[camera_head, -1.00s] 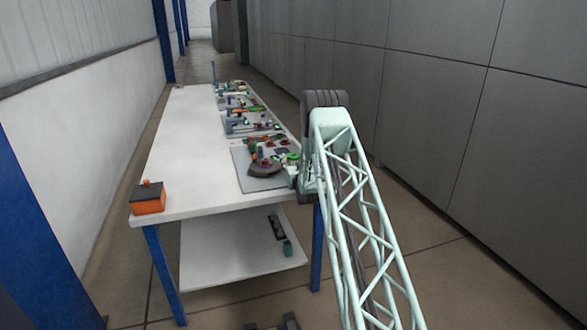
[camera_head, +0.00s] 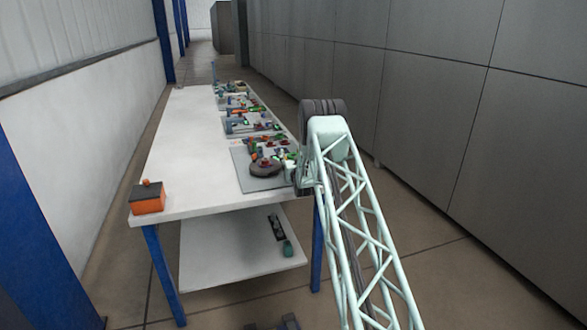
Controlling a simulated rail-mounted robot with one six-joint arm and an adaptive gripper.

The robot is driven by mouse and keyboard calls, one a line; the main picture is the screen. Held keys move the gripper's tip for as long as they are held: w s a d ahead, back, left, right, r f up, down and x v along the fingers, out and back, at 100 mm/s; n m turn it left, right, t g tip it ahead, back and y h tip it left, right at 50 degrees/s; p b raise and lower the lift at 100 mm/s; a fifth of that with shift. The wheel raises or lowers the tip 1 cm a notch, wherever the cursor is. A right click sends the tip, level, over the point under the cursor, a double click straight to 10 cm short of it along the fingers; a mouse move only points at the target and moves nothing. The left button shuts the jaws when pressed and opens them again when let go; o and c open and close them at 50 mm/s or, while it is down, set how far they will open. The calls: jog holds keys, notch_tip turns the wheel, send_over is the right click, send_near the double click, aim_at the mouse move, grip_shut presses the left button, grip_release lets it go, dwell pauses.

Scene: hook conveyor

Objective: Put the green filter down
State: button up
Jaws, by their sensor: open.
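The grey mat (camera_head: 258,184) lies at the near right of the white table, with several small parts on it. A small green part (camera_head: 284,157) shows at its right side and may be the green filter; it is too small to be sure. My gripper (camera_head: 287,166) is at the right edge of the mat, close to this green part. It is open, but its fingertips are small and partly lost among the parts. I cannot tell whether it touches the green part.
A dark round part (camera_head: 265,169) lies on the mat. An orange box (camera_head: 148,200) stands at the table's near left corner. More trays of parts (camera_head: 240,127) line the right edge further back. The left of the white table (camera_head: 187,140) is clear.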

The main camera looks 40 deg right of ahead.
dwell(0.4)
jog(key=c, duration=1.4)
jog(key=shift+r, duration=0.1)
jog(key=shift+s+r+p, duration=0.1)
jog(key=shift+r+p, duration=0.3)
jog(key=shift+r, duration=1.3)
jog(key=v, duration=0.5)
jog(key=a+p+v, duration=0.1)
jog(key=v, duration=0.4)
jog(key=w+r+v, duration=0.1)
jog(key=v, duration=0.4)
jog(key=shift+s+a+r, duration=0.15)
jog(key=shift+s+a, duration=0.25)
jog(key=shift+a, duration=0.1)
jog(key=shift+c, duration=0.2)
